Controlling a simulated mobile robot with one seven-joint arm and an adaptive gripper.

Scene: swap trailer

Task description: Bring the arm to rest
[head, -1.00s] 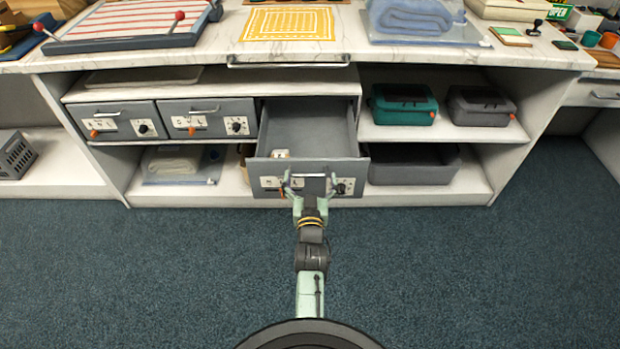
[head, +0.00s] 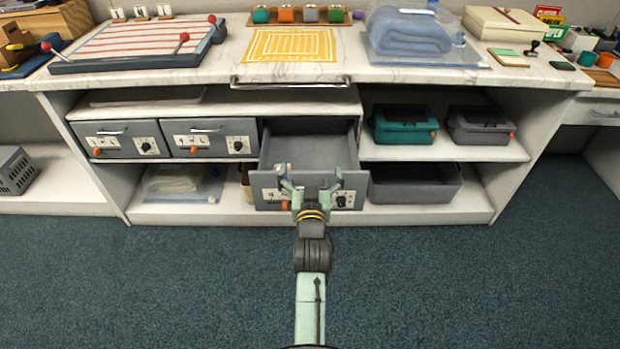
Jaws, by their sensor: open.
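My arm reaches forward from the bottom middle of the head view. My gripper (head: 311,180) is open, with its fingers spread in front of the pulled-out grey drawer (head: 310,150). No object shows between the fingers. The gripper covers part of the drawer's front panel, so I cannot tell whether it touches it. A small pale item with a purple part (head: 282,170) shows at the drawer's front left, partly hidden by a finger.
Two shut grey drawers (head: 122,139) are to the left. A teal case (head: 404,124) and a grey case (head: 480,126) sit on the right shelf, above a grey bin (head: 412,184). The blue carpet (head: 150,285) is clear around my arm.

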